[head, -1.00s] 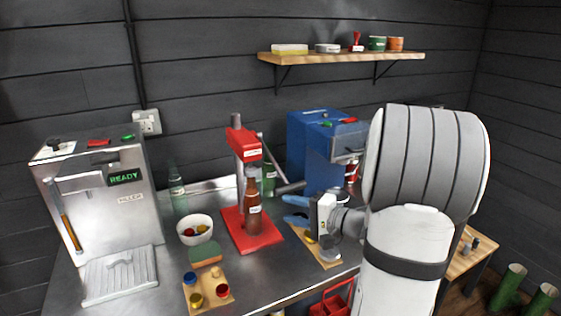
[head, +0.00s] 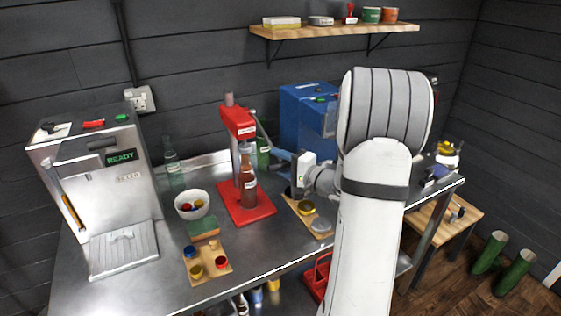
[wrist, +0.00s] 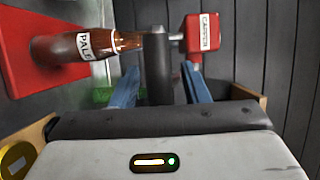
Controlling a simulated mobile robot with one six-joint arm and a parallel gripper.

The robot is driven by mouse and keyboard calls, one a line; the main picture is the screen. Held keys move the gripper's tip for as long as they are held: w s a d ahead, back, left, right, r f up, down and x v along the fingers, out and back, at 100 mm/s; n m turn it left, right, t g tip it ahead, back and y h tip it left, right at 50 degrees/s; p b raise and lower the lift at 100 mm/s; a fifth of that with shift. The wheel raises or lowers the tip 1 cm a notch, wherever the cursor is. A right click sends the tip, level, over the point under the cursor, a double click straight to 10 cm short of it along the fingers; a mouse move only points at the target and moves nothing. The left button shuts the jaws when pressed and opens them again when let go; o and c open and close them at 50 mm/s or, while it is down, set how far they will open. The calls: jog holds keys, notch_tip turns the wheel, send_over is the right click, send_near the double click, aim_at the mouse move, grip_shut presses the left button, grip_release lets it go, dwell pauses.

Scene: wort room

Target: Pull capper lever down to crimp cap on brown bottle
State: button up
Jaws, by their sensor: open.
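The red capper (head: 240,122) stands on its red base plate (head: 262,205) on the steel bench. The brown bottle (head: 248,182) stands upright on the plate under the capper head; in the wrist view the bottle (wrist: 75,47) lies sideways across the picture. The capper's lever (head: 262,130) slants down to the right from its head. Its dark grip (wrist: 158,75) shows between my blue fingers in the wrist view. My gripper (head: 280,163) is open at the lever, a finger on each side of the grip. Whether either finger touches it, I cannot tell.
A blue machine (head: 303,115) stands close behind my gripper. A green bottle (head: 263,153) is behind the capper. A white bowl (head: 191,205) and a wooden cap board (head: 215,268) lie to the left. A wooden tray (head: 307,222) is below my gripper.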

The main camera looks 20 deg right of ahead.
jog(key=shift+s+f, duration=0.1)
jog(key=shift+f, duration=0.05)
grip_shut()
dwell(0.4)
